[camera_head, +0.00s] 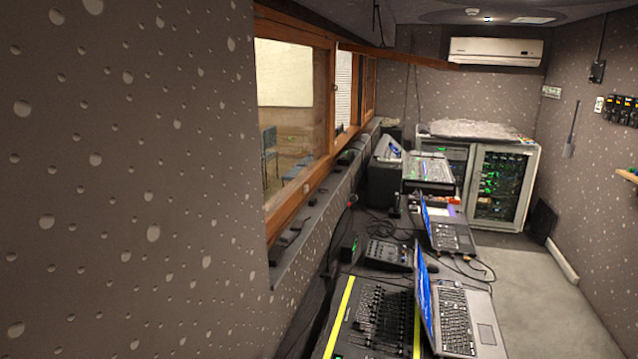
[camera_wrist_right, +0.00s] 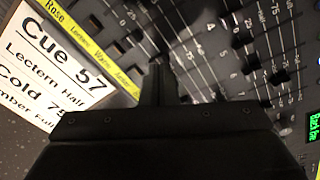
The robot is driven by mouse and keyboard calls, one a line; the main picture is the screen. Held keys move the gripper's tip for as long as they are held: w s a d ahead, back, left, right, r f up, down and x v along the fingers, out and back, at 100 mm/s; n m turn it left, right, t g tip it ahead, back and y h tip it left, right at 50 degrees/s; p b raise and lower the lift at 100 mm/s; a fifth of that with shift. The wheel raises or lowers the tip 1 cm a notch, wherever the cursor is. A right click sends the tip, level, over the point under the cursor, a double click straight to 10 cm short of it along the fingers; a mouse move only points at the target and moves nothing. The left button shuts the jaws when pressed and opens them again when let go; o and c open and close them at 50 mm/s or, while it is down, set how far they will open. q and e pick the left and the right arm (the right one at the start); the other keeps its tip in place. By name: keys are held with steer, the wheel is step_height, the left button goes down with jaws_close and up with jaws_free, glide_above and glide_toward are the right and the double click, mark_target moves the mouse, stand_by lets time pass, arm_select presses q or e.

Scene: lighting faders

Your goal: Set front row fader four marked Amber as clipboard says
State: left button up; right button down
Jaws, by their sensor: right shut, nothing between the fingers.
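The lighting desk (camera_head: 378,318) with its faders stands at the bottom of the head view, between yellow edges. In the right wrist view its yellow label strip (camera_wrist_right: 62,22) reads Rose, Lectern, Warm and, apparently, Amber. The clipboard sheet (camera_wrist_right: 50,62) beside it reads Cue 57, Lectern Half, Cold 75 and a partly cut line ending "mber Full". My right gripper (camera_wrist_right: 162,75) is shut and empty over the faders, its tips near the Amber end of the strip. Which knob is Amber's, and whether the tips touch it, I cannot tell. My left gripper is not in view.
A laptop (camera_head: 460,315) stands close right of the desk. A small mixer (camera_head: 388,254) and a second laptop (camera_head: 450,235) are behind. Other fader knobs (camera_wrist_right: 243,38) lie right of my right gripper. A windowed wall borders the left; open floor (camera_head: 545,300) lies right.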

steer(key=shift+f+b, duration=0.35)
steer(key=shift+f, duration=0.45)
stand_by(1.0)
